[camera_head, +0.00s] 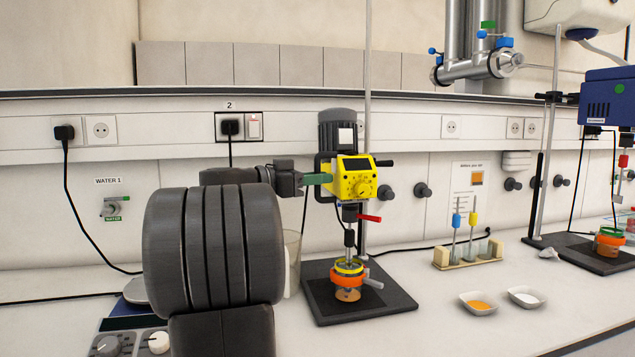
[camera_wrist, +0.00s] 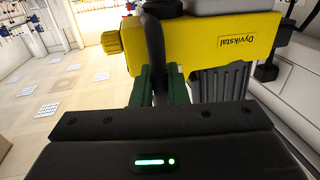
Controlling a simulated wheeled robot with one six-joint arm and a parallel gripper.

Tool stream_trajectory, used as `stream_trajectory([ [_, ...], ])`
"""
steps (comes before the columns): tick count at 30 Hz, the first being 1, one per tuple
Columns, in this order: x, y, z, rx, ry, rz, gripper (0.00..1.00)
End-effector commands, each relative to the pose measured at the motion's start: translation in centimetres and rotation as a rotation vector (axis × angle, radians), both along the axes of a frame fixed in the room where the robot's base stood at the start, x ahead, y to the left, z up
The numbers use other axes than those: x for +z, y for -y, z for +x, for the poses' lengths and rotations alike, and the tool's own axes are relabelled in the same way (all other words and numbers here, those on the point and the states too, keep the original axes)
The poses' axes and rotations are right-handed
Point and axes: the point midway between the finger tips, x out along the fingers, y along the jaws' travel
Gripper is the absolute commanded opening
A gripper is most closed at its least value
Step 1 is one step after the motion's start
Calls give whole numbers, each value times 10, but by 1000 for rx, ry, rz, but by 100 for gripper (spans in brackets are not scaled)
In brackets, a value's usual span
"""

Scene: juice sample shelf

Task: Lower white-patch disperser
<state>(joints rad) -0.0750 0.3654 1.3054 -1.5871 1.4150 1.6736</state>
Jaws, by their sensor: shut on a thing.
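The white-patch disperser (camera_head: 355,178) has a yellow head, a dark grey motor on top and a white patch (camera_head: 345,138) on that motor. It is mounted on a vertical rod above a black base plate (camera_head: 380,302). Its shaft reaches down to a jar with an orange and yellow rim (camera_head: 347,278) on the base; whether the tip is inside the jar is hard to tell. My gripper (camera_head: 321,179) comes from the left, its green fingers shut on the disperser's black handle. In the wrist view the handle (camera_wrist: 155,45) passes between the green fingers (camera_wrist: 161,88).
A second stand with a blue device (camera_head: 608,100) is at the right. A rack of tubes (camera_head: 468,252) and two dishes, one orange (camera_head: 478,304) and one white (camera_head: 525,296), sit on the bench between. A clear beaker (camera_head: 292,262) stands left of the base plate, partly hidden by my arm.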

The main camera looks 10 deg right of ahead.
Motion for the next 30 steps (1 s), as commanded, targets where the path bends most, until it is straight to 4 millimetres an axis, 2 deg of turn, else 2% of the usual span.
stream_trajectory([
  [1, -5, 0, 0, -2, -3, 2, 0],
  [14, -9, 0, 0, -4, -10, 6, 0],
  [15, -10, 0, 0, -5, -11, 6, 19],
  [17, -9, 0, 0, -4, -10, 5, 31],
  [26, -6, -1, 0, -2, -5, 2, 31],
  [30, -5, -11, -2, 1, -3, 1, 31],
])
